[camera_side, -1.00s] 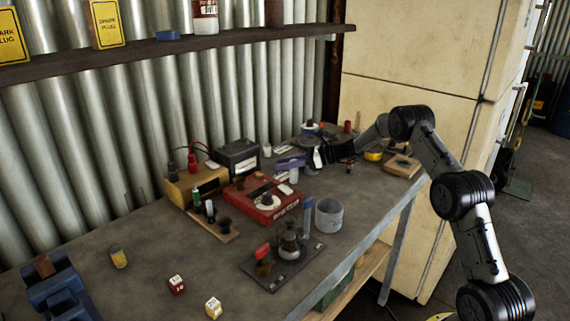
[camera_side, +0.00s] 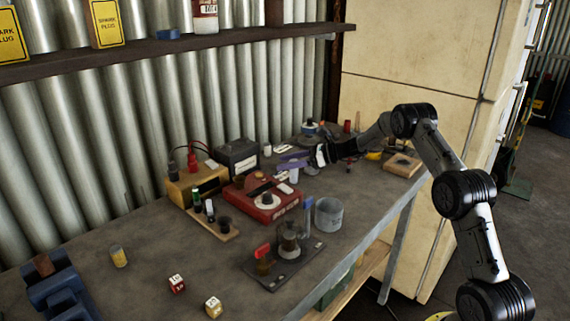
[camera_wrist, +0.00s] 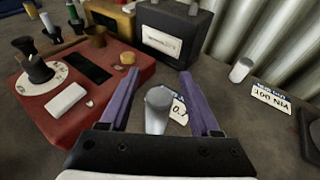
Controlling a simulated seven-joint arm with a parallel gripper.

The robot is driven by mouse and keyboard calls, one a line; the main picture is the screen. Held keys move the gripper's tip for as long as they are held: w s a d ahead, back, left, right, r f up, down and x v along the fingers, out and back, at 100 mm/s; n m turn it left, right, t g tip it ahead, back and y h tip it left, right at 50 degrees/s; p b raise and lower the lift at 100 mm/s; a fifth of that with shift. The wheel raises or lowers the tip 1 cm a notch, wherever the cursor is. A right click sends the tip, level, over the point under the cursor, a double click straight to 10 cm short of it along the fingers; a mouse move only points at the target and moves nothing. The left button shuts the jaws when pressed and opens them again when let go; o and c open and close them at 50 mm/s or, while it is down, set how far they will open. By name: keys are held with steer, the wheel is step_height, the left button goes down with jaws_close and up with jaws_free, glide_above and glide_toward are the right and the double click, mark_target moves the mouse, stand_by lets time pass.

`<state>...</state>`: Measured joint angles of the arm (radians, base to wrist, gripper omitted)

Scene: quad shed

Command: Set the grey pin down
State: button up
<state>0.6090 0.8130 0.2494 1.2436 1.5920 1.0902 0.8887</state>
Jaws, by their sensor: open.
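The grey pin (camera_wrist: 158,108) is a plain cylinder with a pale round top. It stands between the two purple fingers of my gripper (camera_wrist: 154,88) in the wrist view, with a gap on each side. The fingers are open. A white label (camera_wrist: 180,112) lies behind the pin, partly hidden by it and a finger. In the side view my gripper (camera_side: 291,160) is low over the bench, right of the red case, and the pin (camera_side: 294,174) is a small pale shape by the fingers. Its base is hidden in the wrist view.
A red case (camera_wrist: 45,120) with a white block on it stands close on the left. A black box (camera_wrist: 172,35) stands ahead. Another pale cylinder (camera_wrist: 240,70) stands to the right by a second label (camera_wrist: 271,98). Bare bench lies between.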

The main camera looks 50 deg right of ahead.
steer(key=v, duration=1.1)
steer(key=s+a+r+n+g, duration=0.2)
steer(key=s+a+r+n, duration=0.1)
steer(key=a, duration=0.4)
steer(key=s+a+r+n+g, duration=0.2)
steer(key=s+a+r+n, duration=0.1)
steer(key=s+a+n, duration=0.2)
steer(key=s+a+r+n+g+h, duration=0.1)
steer(key=s+a+r+n+g, duration=0.2)
steer(key=a, duration=0.6)
steer(key=shift+s+a+r+n, duration=0.15)
steer(key=shift+s+n, duration=0.25)
steer(key=shift+n, duration=0.1)
steer(key=shift+s+a+r+n, duration=0.15)
steer(key=shift+s+n, duration=0.25)
steer(key=shift+n, duration=0.1)
steer(key=s+a+n+h, duration=0.2)
steer(key=s+n, duration=0.6)
steer(key=s, duration=0.4)
steer(key=s+a+f+n+h, duration=0.1)
steer(key=s+n+h, duration=0.4)
steer(key=s+n, duration=0.3)
steer(key=s, duration=0.4)
steer(key=shift+s+a, duration=0.25)
steer(key=shift+a, duration=0.15)
